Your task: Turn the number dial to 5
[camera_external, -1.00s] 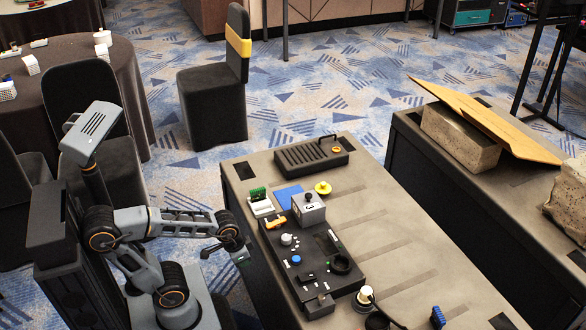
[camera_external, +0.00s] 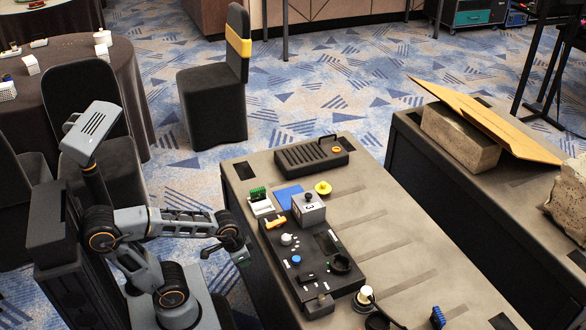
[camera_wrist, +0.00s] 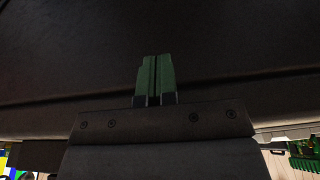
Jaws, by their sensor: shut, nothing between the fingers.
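A grey box with a black knob on top and a "3" on its front face (camera_external: 310,213) sits at the back of the black control panel (camera_external: 312,275) on the table; it may be the number dial. A white round knob (camera_external: 287,239) and a blue button (camera_external: 296,259) are on the panel. My gripper (camera_external: 241,256) hangs beside the table's left edge, left of the panel and apart from it. In the wrist view, its green fingers (camera_wrist: 154,78) are together and empty in front of a dark surface. The dial does not show there.
The table (camera_external: 400,240) also bears a dark ribbed box with a handle (camera_external: 312,155), a blue square (camera_external: 289,196), a yellow round piece (camera_external: 323,188) and a green-and-white block (camera_external: 260,202). A second table with a stone block (camera_external: 458,138) stands to the right. The table's right half is mostly clear.

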